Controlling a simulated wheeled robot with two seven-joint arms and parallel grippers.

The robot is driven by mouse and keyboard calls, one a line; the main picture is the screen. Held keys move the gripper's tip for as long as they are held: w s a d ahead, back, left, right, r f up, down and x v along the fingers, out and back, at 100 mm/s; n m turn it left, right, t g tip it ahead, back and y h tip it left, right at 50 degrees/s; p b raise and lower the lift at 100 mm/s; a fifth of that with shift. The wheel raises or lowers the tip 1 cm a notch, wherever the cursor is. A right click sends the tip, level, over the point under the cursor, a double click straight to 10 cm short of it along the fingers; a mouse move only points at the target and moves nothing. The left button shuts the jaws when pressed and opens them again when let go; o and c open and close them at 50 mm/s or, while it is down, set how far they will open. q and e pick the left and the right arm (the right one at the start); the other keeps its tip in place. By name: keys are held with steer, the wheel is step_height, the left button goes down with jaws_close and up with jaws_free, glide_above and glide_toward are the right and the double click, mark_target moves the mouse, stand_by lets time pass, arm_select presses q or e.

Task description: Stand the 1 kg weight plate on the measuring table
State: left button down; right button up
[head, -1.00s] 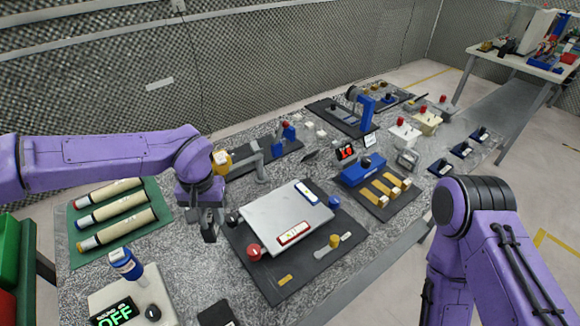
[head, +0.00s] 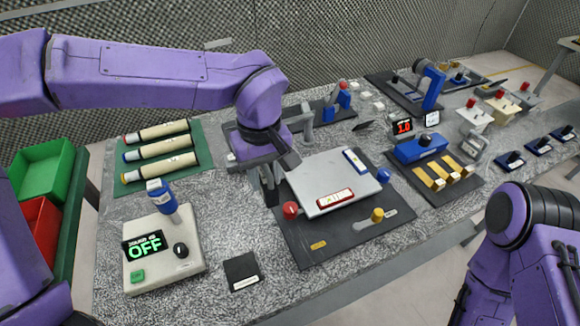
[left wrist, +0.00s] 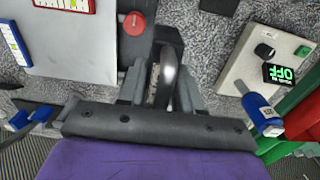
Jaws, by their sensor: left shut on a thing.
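My left gripper (head: 268,190) is at the left edge of the dark board that carries the light grey plate. In the left wrist view its fingers (left wrist: 166,88) are shut on a dark grey round piece (left wrist: 168,76), seen nearly edge-on and upright; I take it for the weight plate, but no marking is readable. In the head view the fingers mostly hide it. The light grey plate (head: 330,184), which I take for the measuring table, has a red and a blue label, with red, blue and yellow knobs around it. My right arm is at the right; its gripper is out of view.
A box with an OFF display (head: 163,250) and a small black square pad (head: 242,271) stand left and in front. A green mat (head: 160,158) holds three rolls. A blue device with a red display (head: 418,148) is to the right. Speckled table is free around the pad.

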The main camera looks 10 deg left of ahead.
arm_select(q)
steer(key=w+a+f, duration=0.1)
steer(key=a+f, duration=0.1)
steer(key=a, duration=0.1)
steer(key=w+a+f+p, duration=0.1)
steer(key=a+f, duration=0.2)
steer(key=w+a+f, duration=0.1)
steer(key=a+f, duration=0.1)
steer(key=a, duration=0.1)
steer(key=shift+a+f, duration=0.15)
steer(key=shift+f, duration=0.05)
steer(key=f, duration=0.1)
steer(key=f+p, duration=0.1)
steer(key=f, duration=0.1)
steer(key=shift+a+f, duration=0.15)
steer(key=shift+a, duration=0.2)
steer(key=shift+w+f, duration=0.15)
steer(key=shift+f, duration=0.15)
steer(key=shift+d, duration=0.1)
steer(key=shift+f, duration=0.1)
steer(key=c, duration=0.8)
jaws_free()
steer(key=shift+o, duration=0.2)
